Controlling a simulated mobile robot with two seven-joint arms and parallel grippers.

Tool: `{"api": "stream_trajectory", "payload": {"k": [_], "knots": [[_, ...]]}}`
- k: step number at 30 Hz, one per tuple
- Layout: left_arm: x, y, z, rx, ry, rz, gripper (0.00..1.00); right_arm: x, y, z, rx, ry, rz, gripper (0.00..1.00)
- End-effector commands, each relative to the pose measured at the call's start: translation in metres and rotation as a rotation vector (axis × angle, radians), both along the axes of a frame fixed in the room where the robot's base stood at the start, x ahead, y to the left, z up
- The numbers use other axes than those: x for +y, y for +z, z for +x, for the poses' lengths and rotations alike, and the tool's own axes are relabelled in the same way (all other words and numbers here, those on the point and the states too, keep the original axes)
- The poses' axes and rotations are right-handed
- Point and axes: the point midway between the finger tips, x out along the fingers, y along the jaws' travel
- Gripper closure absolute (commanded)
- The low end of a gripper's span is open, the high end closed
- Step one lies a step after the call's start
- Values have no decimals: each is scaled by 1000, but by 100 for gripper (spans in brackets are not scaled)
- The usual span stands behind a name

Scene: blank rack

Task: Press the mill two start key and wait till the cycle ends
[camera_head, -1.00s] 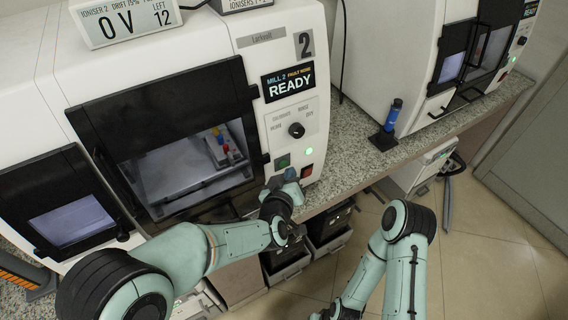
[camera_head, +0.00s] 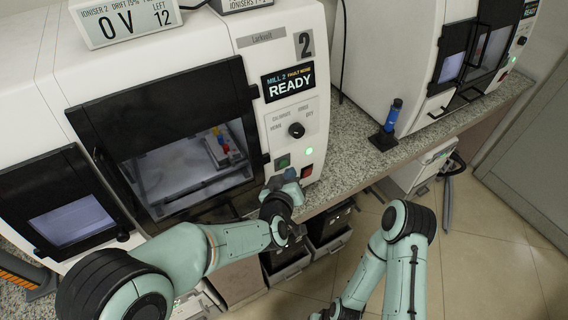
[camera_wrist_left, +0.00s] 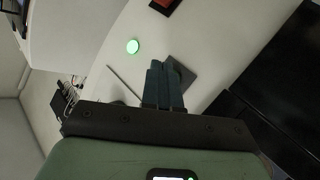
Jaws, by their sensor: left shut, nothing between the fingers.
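Mill two (camera_head: 225,22) is the white machine marked 2, and its display (camera_head: 288,82) reads READY, with smaller text above. Low on its panel are a dark green square key (camera_head: 283,161) and a red key (camera_head: 306,171), with a lit green round lamp (camera_head: 309,151) by them. My left gripper (camera_head: 289,175) is shut and empty, just below the green key. In the left wrist view, its fingers (camera_wrist_left: 163,84) partly cover a dark square plate (camera_wrist_left: 183,76), apparently that key. I cannot tell whether they touch it. The mill's window is closed. My right arm shows, its gripper does not.
A rotary knob (camera_head: 296,130) sits above the keys. A blue stick in a black stand (camera_head: 384,140) is on the speckled counter (camera_head: 350,165) to the right. A second machine (camera_head: 392,40) stands beyond. An ioniser display (camera_head: 125,20) sits on top of mill two.

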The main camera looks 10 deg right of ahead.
Motion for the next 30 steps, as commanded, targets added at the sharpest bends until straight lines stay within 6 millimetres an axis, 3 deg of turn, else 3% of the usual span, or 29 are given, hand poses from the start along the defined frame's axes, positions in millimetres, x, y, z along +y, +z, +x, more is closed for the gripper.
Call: {"api": "stream_trajectory", "payload": {"k": [30], "knots": [[4,-1,11,1,0,0,100,0,-5,-3,3,0,0,36]]}}
